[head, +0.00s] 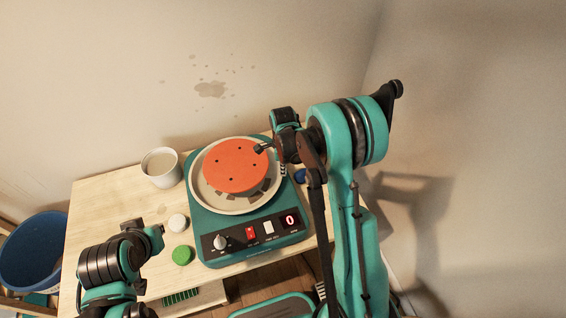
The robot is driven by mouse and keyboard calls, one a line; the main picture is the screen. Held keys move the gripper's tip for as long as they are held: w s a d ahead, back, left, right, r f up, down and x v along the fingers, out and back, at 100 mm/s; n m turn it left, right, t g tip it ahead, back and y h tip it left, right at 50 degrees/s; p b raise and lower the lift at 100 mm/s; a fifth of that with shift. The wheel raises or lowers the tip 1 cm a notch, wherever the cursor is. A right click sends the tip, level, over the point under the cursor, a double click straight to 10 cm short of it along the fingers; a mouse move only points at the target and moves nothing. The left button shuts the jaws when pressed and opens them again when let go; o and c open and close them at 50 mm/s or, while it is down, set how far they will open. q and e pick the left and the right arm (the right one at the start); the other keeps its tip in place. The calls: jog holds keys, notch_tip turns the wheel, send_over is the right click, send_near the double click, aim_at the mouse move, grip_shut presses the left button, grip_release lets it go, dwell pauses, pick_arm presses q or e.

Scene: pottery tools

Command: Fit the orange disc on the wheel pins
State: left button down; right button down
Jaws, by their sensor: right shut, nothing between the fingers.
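The orange disc (233,168), with several small dark holes, sits inside the pale round splash pan (213,203) of the teal pottery wheel (272,232). Whether the pins are in its holes cannot be told from here. My right gripper (260,149) is shut and empty, its tip at the disc's upper right edge; whether it touches the disc is unclear. My left arm shows at the lower left, its end (155,232) beside the wheel's front left corner and away from the disc. Its fingers are not clear enough to read.
A white cup (161,167) stands left of the wheel. A white round piece (177,222) and a green one (182,255) lie by its left side. A blue round piece (299,176) is partly hidden near my right arm. A blue bucket (32,250) stands left of the table.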

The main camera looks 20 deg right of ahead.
aim_at(267, 170)
jog(key=shift+w+a+r, duration=0.1)
jog(key=shift+w+a, duration=0.1)
jog(key=shift+a, duration=0.4)
jog(key=shift+w+a+r, duration=0.1)
jog(key=shift+w+a, duration=0.15)
jog(key=shift+a, duration=0.4)
jog(key=shift+w+a, duration=0.2)
jog(key=shift+a, duration=0.4)
jog(key=shift+w+a+f+b, duration=0.1)
jog(key=shift+w+a+b, duration=0.1)
jog(key=shift+a+b, duration=0.35)
jog(key=shift+w+a, duration=0.1)
jog(key=shift+a, duration=0.15)
